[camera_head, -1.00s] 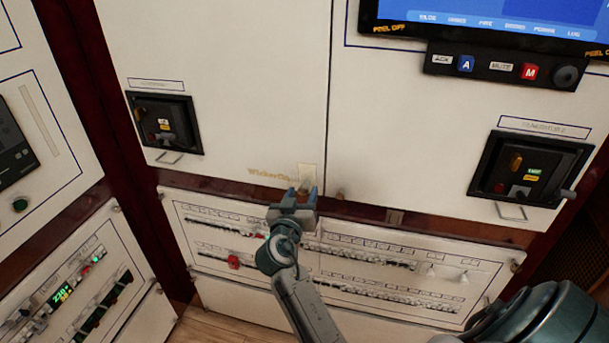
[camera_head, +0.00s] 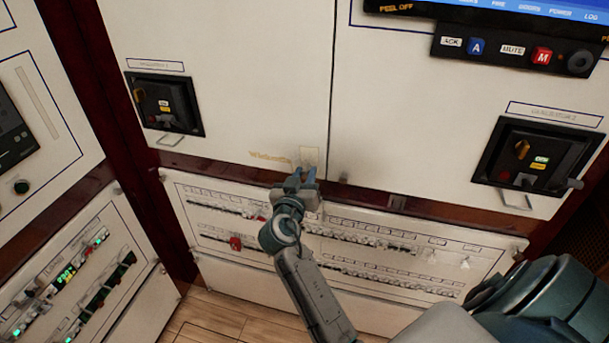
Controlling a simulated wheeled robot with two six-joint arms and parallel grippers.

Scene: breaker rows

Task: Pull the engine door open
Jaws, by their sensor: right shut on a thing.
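White upper cabinet panels meet at a vertical seam (camera_head: 331,120). Which one is the engine door I cannot tell for sure. The left panel (camera_head: 240,80) has a small pale plate (camera_head: 309,155) at its lower right corner, beside gold lettering. My right gripper (camera_head: 303,178) is at this corner, just below the plate. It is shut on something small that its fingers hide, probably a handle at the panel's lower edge. I see no clear gap at the seam, and the panels look closed. My left gripper is out of view.
Breaker boxes with handles sit at left (camera_head: 165,103) and right (camera_head: 540,160). A lower panel (camera_head: 340,245) with rows of small switches lies behind my right arm. A screen (camera_head: 490,10) and button strip (camera_head: 510,52) are at upper right. Wooden floor (camera_head: 220,320) shows below.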

